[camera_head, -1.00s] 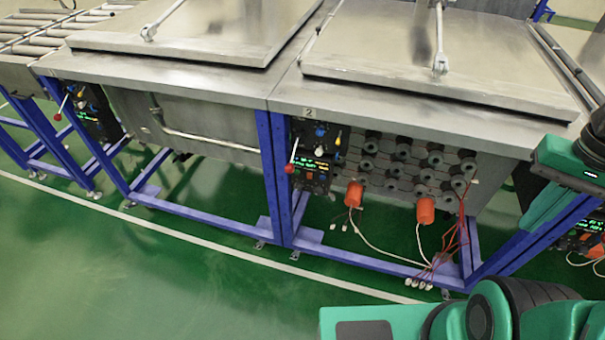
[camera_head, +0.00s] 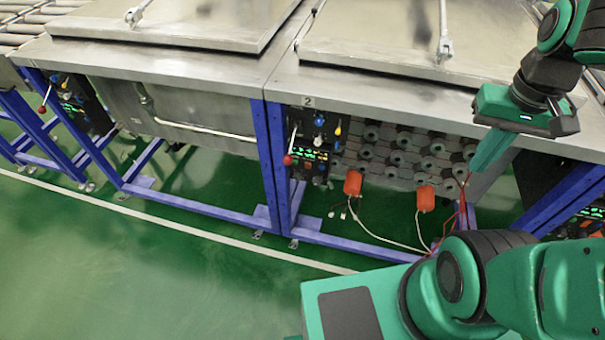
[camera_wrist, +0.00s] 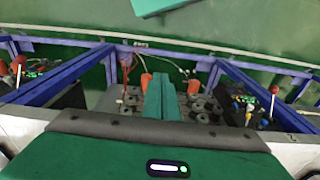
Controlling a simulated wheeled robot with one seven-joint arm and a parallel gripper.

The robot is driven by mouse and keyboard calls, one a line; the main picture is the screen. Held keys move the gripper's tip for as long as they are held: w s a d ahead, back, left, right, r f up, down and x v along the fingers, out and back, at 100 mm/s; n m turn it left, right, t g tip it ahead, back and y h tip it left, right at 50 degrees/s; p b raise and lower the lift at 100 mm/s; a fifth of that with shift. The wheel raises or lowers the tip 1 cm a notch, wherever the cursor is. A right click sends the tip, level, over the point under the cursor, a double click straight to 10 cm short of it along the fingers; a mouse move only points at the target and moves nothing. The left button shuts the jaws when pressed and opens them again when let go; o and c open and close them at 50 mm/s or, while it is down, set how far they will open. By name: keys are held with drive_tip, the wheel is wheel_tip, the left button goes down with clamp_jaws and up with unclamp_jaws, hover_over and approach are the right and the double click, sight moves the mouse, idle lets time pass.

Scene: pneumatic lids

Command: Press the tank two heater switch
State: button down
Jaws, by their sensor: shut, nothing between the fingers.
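The tank two control panel (camera_head: 308,148) is a dark box under the tank's front edge, below a "2" label (camera_head: 307,101). It has a lit display, small knobs, and a lever with a red ball (camera_head: 288,160). The heater switch itself is too small to tell apart. In the wrist view, a panel with a red-ball lever (camera_wrist: 274,89) stands at the right. My gripper (camera_head: 477,168) is shut and empty, pointing down and left. It is well to the right of the panel, in front of the dark round fittings. Its closed fingers (camera_wrist: 160,80) also show in the wrist view.
Steel tank tops (camera_head: 375,75) with lids stand on blue frames (camera_head: 268,165). Two orange plugs (camera_head: 353,183) with white cables hang below the fittings. Another panel (camera_head: 82,105) is at the left. The green floor (camera_head: 130,270) in front is open.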

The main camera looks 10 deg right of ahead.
drive_tip(key=w+a+f+n+t+h, duration=0.1)
drive_tip(key=w+a+f+n, duration=0.25)
drive_tip(key=w+a, duration=0.4)
drive_tip(key=w+a+f+n, duration=0.3)
drive_tip(key=w+a+f, duration=0.1)
drive_tip(key=w+a, duration=0.4)
drive_tip(key=a+f+n+t+h, duration=0.1)
drive_tip(key=a+f+h, duration=0.2)
drive_tip(key=f, duration=0.3)
drive_tip(key=w+a+f+n+t+h, duration=0.1)
drive_tip(key=a+f+n+h, duration=0.15)
drive_tip(key=f, duration=0.45)
drive_tip(key=a+f+t+h, duration=0.1)
drive_tip(key=a+f+h, duration=0.25)
drive_tip(key=f, duration=0.25)
drive_tip(key=s+a+f+n+t+y, duration=0.1)
drive_tip(key=a+f+n+t, duration=0.1)
drive_tip(key=a+n+t, duration=0.2)
drive_tip(key=s+a+f+n+t+y, duration=0.1)
drive_tip(key=s+a+f+n+t, duration=0.1)
drive_tip(key=a+t, duration=0.4)
drive_tip(key=shift+s+a+f+n+t+y, duration=0.3)
drive_tip(key=shift+f+n+t, duration=0.55)
drive_tip(key=shift+n+t, duration=0.55)
drive_tip(key=shift+w, duration=0.1)
